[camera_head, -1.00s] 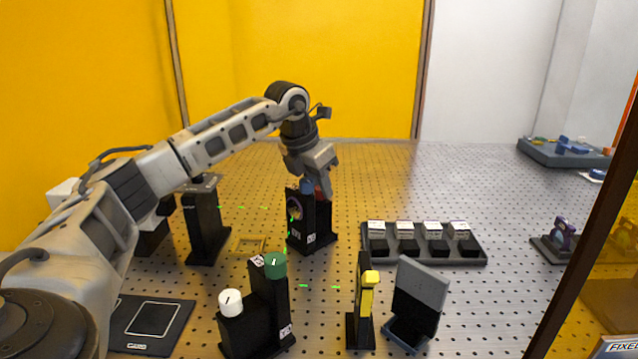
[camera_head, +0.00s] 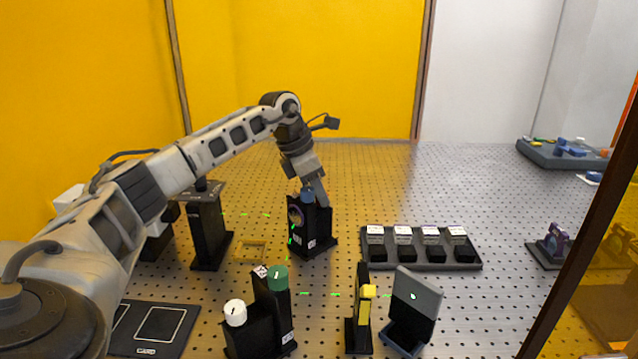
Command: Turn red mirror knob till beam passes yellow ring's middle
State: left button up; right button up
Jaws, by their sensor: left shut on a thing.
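My left gripper (camera_head: 316,186) points down at the top of the black mirror mount (camera_head: 312,230) and is shut on a knob there. The red knob is hidden by the jaws; a blue knob (camera_head: 307,196) shows beside them. The round mirror (camera_head: 296,216) faces left. Green beam dashes run to the mount, then toward the front and to the right. The yellow ring (camera_head: 367,307), on a black post, is seen almost edge-on, so its opening is hidden. My right gripper is not in view.
A black block with a green knob (camera_head: 278,278) and a white knob (camera_head: 235,313) stands in front. A black tray (camera_head: 425,266) with several white-topped blocks is at right. A black post (camera_head: 207,235) stands left of the mount, near my arm. A flat black pad (camera_head: 158,327) lies front left.

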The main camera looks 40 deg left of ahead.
pick_arm(q)
jog(key=shift+w+r+m+h, duration=0.1)
jog(key=shift+m+h, duration=0.3)
jog(key=shift+m, duration=0.8)
jog(key=o, duration=1)
jog(key=shift+a, duration=0.1)
jog(key=v, duration=1.6)
jog(key=shift+w, duration=0.3)
